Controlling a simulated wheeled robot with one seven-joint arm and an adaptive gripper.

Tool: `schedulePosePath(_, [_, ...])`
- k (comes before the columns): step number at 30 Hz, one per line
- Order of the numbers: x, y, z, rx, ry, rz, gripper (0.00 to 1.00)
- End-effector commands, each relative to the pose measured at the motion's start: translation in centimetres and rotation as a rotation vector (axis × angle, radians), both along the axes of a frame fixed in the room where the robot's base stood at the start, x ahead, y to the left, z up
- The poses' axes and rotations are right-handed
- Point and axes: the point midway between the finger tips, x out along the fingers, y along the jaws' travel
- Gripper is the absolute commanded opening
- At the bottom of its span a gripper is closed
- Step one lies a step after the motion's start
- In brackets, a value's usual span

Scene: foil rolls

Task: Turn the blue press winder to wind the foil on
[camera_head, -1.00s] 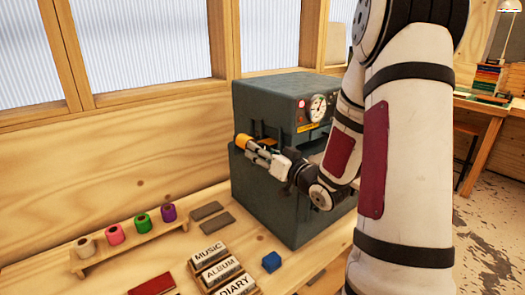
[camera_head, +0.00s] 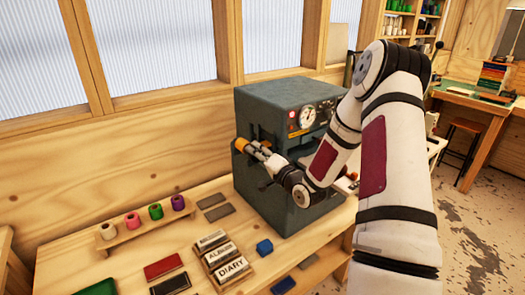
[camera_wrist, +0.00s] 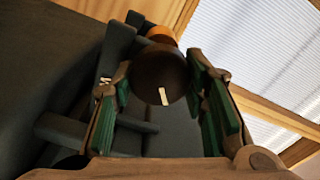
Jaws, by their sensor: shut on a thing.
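The press (camera_head: 290,98) is a dark blue-grey machine with a dial and a red light on its front. An orange roll (camera_head: 240,144) sticks out at its left side, and it also shows at the top of the wrist view (camera_wrist: 161,34). In front of it in the wrist view is a round dark winder knob (camera_wrist: 158,70) with a pale mark, the mark nearly upright. My gripper (camera_head: 252,149) reaches the press from the front; its green-padded fingers (camera_wrist: 162,88) are shut on the knob's two sides. The head view hides the knob behind the fingers.
A wooden rack (camera_head: 142,232) with several coloured rolls stands left on the bench. Stamped blocks labelled Album and Diary (camera_head: 228,265), a blue block (camera_head: 264,247), a red book (camera_head: 164,266) and grey plates (camera_head: 217,213) lie before the press. A wooden wall stands behind.

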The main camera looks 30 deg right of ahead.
Motion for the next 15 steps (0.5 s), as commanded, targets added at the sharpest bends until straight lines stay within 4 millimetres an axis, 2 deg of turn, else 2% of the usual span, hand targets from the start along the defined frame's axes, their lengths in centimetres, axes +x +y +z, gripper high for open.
schedulePosePath(1, [-0.07,0.55,0.14,0.051,0.002,0.011,0.12])
schedulePosePath(15, [0.19,0.84,-0.07,0.488,0.018,0.016,0.12])
